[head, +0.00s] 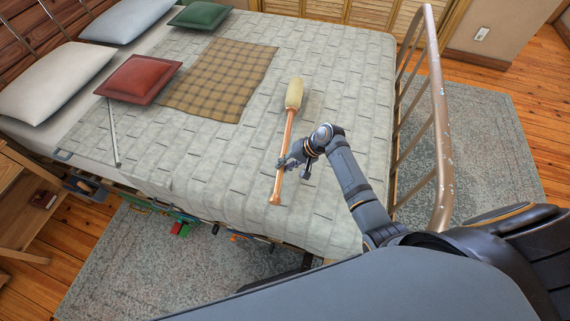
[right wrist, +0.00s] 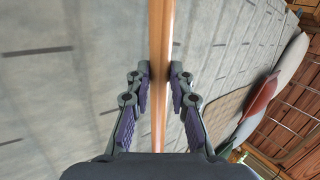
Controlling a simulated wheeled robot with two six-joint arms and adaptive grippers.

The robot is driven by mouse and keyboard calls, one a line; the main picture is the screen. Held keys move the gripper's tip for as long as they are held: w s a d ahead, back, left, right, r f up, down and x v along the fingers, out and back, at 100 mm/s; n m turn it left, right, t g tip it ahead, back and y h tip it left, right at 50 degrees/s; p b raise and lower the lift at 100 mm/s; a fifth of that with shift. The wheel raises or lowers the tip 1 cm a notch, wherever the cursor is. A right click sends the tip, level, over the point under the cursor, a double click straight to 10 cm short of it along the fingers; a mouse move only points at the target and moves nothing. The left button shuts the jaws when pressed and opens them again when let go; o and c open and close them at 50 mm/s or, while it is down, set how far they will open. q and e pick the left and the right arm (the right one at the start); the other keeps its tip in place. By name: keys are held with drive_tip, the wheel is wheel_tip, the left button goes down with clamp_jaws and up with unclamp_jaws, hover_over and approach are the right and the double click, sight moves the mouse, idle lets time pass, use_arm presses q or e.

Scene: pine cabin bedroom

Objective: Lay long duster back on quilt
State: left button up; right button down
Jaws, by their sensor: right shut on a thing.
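The long duster has an orange-brown wooden handle (head: 286,135) and a pale yellow fluffy head (head: 294,93). It appears over the quilt (head: 215,160), near the bed's right side, with its head toward the far side. My right gripper (head: 288,163) is shut on the lower part of the handle. In the right wrist view the handle (right wrist: 160,40) runs upright between the two fingers (right wrist: 160,75). I cannot tell whether the duster touches the quilt. My left gripper does not show in either view.
A metal bed rail (head: 440,130) stands at the right. A brown plaid blanket (head: 222,80), a red cushion (head: 140,78), a green cushion (head: 200,14) and pale pillows (head: 55,82) lie on the bed. A thin grey stick (head: 113,130) lies at left. The quilt around the duster is clear.

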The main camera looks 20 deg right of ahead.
drive_tip(key=shift+f, duration=0.55)
drive_tip(key=c, duration=1.1)
unclamp_jaws()
drive_tip(key=v, duration=1.2)
